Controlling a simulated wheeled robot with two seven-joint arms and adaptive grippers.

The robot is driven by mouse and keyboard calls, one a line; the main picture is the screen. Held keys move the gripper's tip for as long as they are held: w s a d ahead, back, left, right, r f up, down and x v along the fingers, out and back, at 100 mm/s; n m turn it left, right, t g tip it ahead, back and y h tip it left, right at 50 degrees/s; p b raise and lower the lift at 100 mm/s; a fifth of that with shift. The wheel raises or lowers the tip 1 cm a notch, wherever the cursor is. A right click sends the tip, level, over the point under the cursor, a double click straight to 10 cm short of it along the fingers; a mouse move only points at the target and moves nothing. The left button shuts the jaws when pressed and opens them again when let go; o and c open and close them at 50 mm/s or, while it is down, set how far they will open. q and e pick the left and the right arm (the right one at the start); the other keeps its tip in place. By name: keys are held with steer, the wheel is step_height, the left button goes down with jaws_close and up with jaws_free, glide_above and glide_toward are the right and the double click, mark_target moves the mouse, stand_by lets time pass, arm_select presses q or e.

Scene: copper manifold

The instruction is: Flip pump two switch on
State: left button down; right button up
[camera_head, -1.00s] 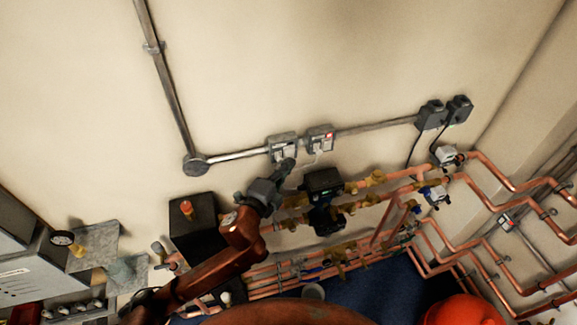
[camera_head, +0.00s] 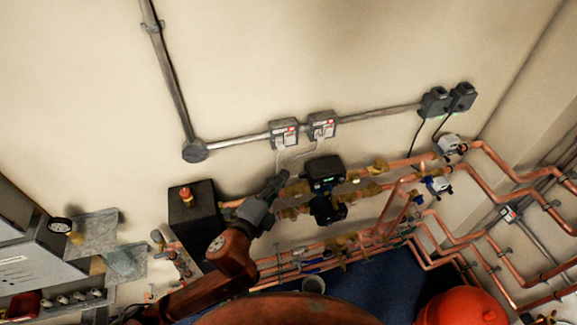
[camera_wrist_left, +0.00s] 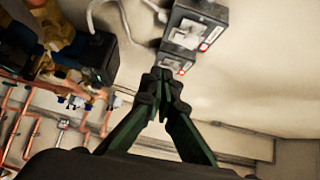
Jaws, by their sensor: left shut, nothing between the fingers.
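Two grey switch boxes sit side by side on the wall conduit. The left switch box (camera_head: 284,133) and the right switch box (camera_head: 321,126) each show a small red mark in the head view. My right gripper is not in view.
A black pump (camera_head: 325,185) on copper pipes is right of my left gripper. A black box with an orange top (camera_head: 190,215) stands left of it. Two dark sockets (camera_head: 448,100) end the conduit. The wall above the conduit is clear.

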arm_select(q)
steer(key=v, duration=0.3)
steer(key=shift+s+a+f+b, duration=0.1)
steer(key=shift+s+f+b, duration=0.05)
steer(key=shift+s+b, duration=0.15)
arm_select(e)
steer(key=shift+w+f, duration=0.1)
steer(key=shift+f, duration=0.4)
arm_select(q)
steer(key=shift+w, duration=0.1)
steer(key=shift+f, duration=0.1)
